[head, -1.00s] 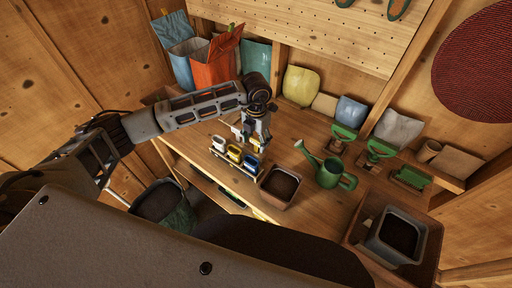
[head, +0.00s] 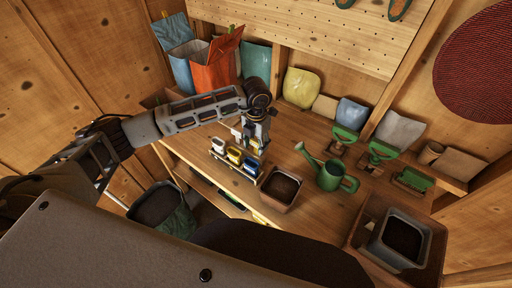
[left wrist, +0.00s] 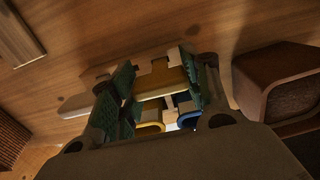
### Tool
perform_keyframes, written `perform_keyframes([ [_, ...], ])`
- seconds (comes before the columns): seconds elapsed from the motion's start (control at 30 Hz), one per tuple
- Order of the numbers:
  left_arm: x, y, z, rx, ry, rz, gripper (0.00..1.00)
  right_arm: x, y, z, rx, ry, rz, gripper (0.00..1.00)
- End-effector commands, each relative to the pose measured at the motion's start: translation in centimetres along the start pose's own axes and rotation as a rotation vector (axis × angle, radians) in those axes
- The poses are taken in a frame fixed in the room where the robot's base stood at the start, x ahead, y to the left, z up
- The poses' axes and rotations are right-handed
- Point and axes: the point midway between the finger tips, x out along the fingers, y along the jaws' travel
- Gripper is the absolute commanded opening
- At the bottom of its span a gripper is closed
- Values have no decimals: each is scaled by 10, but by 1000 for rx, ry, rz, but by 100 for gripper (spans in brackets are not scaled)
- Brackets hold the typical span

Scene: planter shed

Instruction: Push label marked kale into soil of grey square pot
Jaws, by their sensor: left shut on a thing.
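A small rack (head: 243,172) on the bench holds labels with a white (head: 217,146), a yellow (head: 234,154) and a blue (head: 251,164) head. My left gripper (head: 247,143) points down just behind the rack. In the left wrist view its fingers (left wrist: 158,84) are shut on a tan and yellow piece that looks like a label (left wrist: 160,78). No lettering is readable, so I cannot tell which one is kale. The grey square pot (head: 378,244), full of dark soil, stands at the right, apart from the gripper. My right gripper is not in view.
A brown square pot (head: 294,202) of soil stands right of the rack, also in the left wrist view (left wrist: 252,80). A green watering can (head: 330,177) stands further right. Green-handled tools (head: 382,150) and bags (head: 212,66) line the back. The front bench middle holds little else.

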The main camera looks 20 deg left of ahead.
Motion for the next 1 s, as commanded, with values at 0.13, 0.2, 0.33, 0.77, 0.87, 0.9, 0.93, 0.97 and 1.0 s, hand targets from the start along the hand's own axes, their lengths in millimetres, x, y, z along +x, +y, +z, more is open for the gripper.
perform_keyframes([
  [0.13, -2, 0, 0, 0, 0, 0, 26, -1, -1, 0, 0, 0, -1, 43],
  [0.2, -4, 0, 0, 0, 0, 0, 26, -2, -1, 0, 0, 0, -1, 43],
  [0.33, -11, 0, 0, 0, -1, 0, 26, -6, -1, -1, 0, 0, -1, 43],
  [0.77, -31, 0, 0, 0, 0, 0, 26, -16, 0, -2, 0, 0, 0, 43],
  [0.87, -36, 0, 0, 0, 0, 0, 26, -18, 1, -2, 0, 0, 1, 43],
  [0.9, -38, 0, 0, 0, 0, 0, 26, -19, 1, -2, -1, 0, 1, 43],
  [0.93, -40, 0, 0, 0, 0, 0, 26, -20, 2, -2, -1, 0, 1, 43],
  [0.97, -41, 0, 0, 0, 0, 0, 26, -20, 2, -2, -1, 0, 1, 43],
  [1.0, -43, 0, 0, 0, 0, 0, 26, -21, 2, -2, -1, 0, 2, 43],
])
